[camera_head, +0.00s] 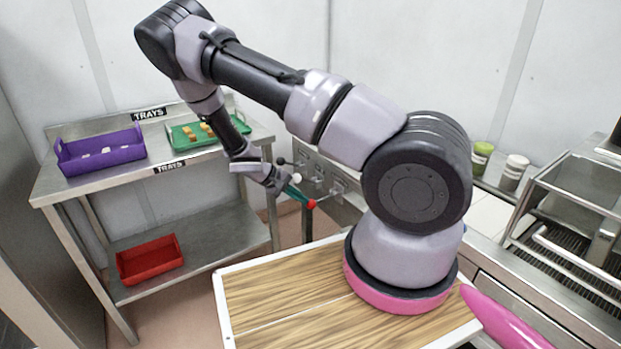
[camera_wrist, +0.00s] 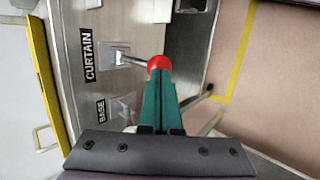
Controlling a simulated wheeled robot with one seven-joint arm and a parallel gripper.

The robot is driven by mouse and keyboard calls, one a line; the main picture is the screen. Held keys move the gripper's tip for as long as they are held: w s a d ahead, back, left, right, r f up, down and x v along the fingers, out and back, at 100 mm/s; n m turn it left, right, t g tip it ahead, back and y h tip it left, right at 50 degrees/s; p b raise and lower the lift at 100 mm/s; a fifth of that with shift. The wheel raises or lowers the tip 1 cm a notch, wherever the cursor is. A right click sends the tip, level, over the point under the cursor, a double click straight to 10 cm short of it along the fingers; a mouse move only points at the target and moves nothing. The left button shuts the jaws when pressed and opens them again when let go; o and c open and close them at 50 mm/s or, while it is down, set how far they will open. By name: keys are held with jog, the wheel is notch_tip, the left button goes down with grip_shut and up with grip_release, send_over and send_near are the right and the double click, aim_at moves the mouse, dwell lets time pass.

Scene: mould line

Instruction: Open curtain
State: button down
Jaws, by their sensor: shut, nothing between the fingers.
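The lever with a red ball knob (camera_wrist: 158,62) sticks out from the metal panel beside the "CURTAIN" label (camera_wrist: 87,54) in the wrist view. Its red knob also shows in the head view (camera_head: 311,204). My gripper (camera_wrist: 159,76) has green fingers, shut together with nothing between them. The fingertips are right at the red knob and overlap it in the picture; I cannot tell whether they touch it. My gripper also shows in the head view (camera_head: 302,198), in front of the panel. The curtain itself cannot be made out.
A second label, "BASE" (camera_wrist: 101,111), sits beside another lever, partly hidden by my fingers. In the head view, a steel table (camera_head: 215,236) holds a purple tray (camera_head: 100,155) and a green tray (camera_head: 180,140) on top. A red tray (camera_head: 150,262) lies on its lower shelf.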

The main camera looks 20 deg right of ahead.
notch_tip(320, 180, down, 2)
jog(key=shift+f+h, duration=0.25)
jog(key=shift+h, duration=0.85)
jog(key=shift+a+r, duration=0.15)
jog(key=shift+r, duration=0.65)
jog(key=shift+a, duration=0.1)
jog(key=a+r, duration=0.4)
jog(key=a, duration=0.9)
jog(key=shift+r, duration=0.2)
